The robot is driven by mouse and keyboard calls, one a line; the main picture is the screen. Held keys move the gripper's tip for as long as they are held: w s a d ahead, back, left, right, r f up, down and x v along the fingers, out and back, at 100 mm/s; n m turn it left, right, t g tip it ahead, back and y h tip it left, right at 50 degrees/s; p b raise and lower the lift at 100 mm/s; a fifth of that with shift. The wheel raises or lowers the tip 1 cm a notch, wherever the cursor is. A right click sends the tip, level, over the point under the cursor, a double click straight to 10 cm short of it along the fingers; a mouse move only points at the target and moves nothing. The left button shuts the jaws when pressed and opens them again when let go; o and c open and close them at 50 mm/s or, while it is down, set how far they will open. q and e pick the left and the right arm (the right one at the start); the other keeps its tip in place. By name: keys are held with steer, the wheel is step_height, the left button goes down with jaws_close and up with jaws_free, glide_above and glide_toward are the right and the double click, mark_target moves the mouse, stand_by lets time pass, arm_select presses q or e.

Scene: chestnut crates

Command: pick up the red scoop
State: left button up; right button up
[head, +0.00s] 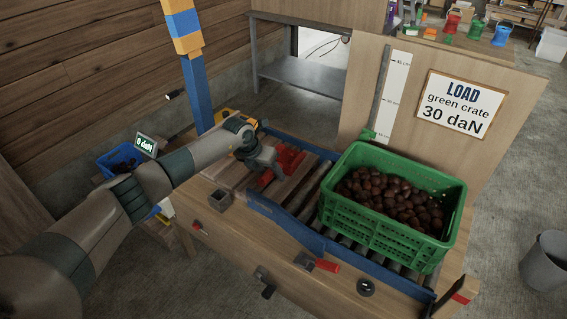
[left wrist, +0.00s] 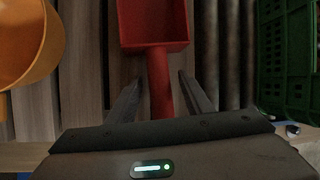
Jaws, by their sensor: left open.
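The red scoop (head: 291,160) lies on the wooden slats left of the green crate, partly hidden by my left gripper (head: 268,166) in the head view. In the left wrist view the scoop's box-shaped bowl (left wrist: 153,27) is at the top and its handle runs down toward my palm. My left gripper (left wrist: 159,80) is open, with one finger on each side of the handle. A gap shows on both sides of the handle. My right gripper is not in view.
The green crate (head: 385,237) full of chestnuts stands close to the right. An orange rounded object (left wrist: 24,55) is close on the left in the wrist view. A blue rail (head: 285,222) edges the bench front. A wooden board with a LOAD sign (head: 460,103) stands behind.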

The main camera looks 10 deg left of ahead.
arm_select(q)
steer(key=shift+f, duration=0.15)
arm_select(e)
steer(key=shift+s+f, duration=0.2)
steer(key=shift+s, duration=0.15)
arm_select(q)
jaws_close()
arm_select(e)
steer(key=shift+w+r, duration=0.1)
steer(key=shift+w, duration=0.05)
